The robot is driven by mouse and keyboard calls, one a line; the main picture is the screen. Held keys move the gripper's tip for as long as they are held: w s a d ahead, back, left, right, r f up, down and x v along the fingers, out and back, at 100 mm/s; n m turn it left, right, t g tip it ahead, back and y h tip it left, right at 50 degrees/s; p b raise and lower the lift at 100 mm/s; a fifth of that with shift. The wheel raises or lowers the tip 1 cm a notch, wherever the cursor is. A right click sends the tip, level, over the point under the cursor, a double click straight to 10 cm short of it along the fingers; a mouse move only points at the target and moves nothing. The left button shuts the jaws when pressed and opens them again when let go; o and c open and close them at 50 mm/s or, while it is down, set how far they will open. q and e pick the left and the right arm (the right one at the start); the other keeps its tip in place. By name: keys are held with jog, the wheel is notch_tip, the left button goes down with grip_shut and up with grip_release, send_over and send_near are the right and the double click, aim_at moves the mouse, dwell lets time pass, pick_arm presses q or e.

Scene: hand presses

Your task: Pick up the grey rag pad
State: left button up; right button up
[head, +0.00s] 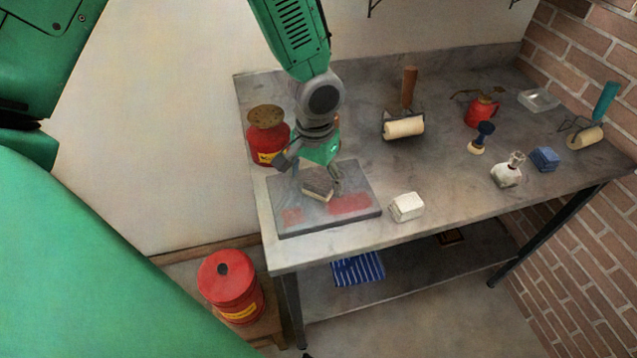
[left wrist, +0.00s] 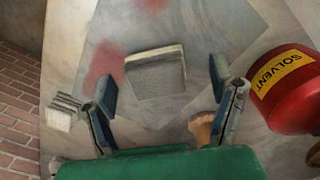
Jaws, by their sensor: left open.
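The grey rag pad (head: 318,182) is a small block with a grey face and a pale edge. It lies on the grey slab (head: 283,220) with red ink patches at the table's left end. My left gripper (head: 308,180) is low over the pad, its fingers spread to either side. In the left wrist view the pad (left wrist: 156,72) lies ahead of and between the two open fingers (left wrist: 163,95), with gaps on both sides. Whether the fingers touch the slab cannot be told. My right gripper is not in view.
A red solvent can (head: 267,140) stands close to my left gripper; it also shows in the left wrist view (left wrist: 295,85). A white block (head: 406,207) sits right of the slab. A roller (head: 404,127) and several tools lie farther right. The table's front middle is clear.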

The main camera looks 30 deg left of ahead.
aim_at(318, 181)
pick_arm(q)
jog(key=shift+w+f, duration=0.15)
jog(key=shift+f, duration=0.6)
jog(key=shift+d+r, duration=0.15)
jog(key=shift+d, duration=0.3)
jog(key=c, duration=1.3)
jog(key=shift+a+r, duration=0.1)
jog(key=shift+a, duration=0.15)
jog(key=shift+r, duration=0.3)
notch_tip(318, 181, up, 9)
jog(key=shift+d+r, duration=0.15)
jog(key=shift+o, duration=0.9)
jog(key=shift+a+p, duration=0.2)
jog(key=shift+p, duration=0.2)
